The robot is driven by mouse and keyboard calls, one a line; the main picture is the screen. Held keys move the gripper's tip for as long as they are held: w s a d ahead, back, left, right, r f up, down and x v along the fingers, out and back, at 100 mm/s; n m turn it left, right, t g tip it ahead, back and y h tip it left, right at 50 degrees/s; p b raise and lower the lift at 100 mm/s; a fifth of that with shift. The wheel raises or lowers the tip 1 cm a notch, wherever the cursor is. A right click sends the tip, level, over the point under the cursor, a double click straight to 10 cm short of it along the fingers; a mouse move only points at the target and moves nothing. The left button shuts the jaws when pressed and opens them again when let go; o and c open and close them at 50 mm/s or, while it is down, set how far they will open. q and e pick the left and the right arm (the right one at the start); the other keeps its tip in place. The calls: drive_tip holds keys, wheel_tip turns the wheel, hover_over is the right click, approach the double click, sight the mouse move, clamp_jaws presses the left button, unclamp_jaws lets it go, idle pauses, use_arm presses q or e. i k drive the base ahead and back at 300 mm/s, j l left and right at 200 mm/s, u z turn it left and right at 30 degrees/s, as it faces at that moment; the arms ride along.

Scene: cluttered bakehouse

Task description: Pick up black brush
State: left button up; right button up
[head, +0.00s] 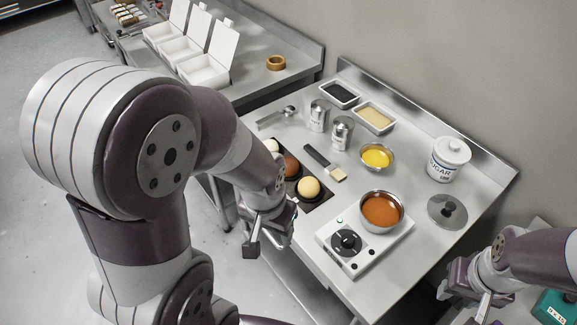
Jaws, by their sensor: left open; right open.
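The black brush (319,158) lies flat on the steel table. Its dark handle points to the upper left and its pale bristle end (338,175) to the lower right. My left gripper (264,241) is open and empty, low at the table's front left edge, apart from the brush and to its lower left. My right gripper (466,300) is open at the lower right of the view, far from the brush.
A dark tray (318,199) with round buns is just below the brush. A yellow bowl (376,157), metal shakers (341,132), a scale (350,248) with an orange-filled bowl (382,211), a sugar jar (448,160) and a lid (447,211) surround it. White boxes (205,72) stand on another table.

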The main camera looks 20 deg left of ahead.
sight(332, 168)
drive_tip(key=j+z, duration=0.1)
drive_tip(key=z, duration=3.05)
drive_tip(key=k+j+z, duration=0.1)
drive_tip(key=k+j, duration=0.25)
drive_tip(key=k, duration=0.15)
drive_tip(key=k+j+z, duration=0.1)
drive_tip(key=k+j, duration=0.2)
drive_tip(key=k, duration=0.2)
drive_tip(key=k+j+z, duration=0.1)
drive_tip(key=k+j, duration=0.2)
drive_tip(key=k, duration=0.25)
drive_tip(key=k+j, duration=0.25)
drive_tip(key=k, duration=0.25)
drive_tip(key=k+j, duration=0.25)
drive_tip(key=k, duration=0.3)
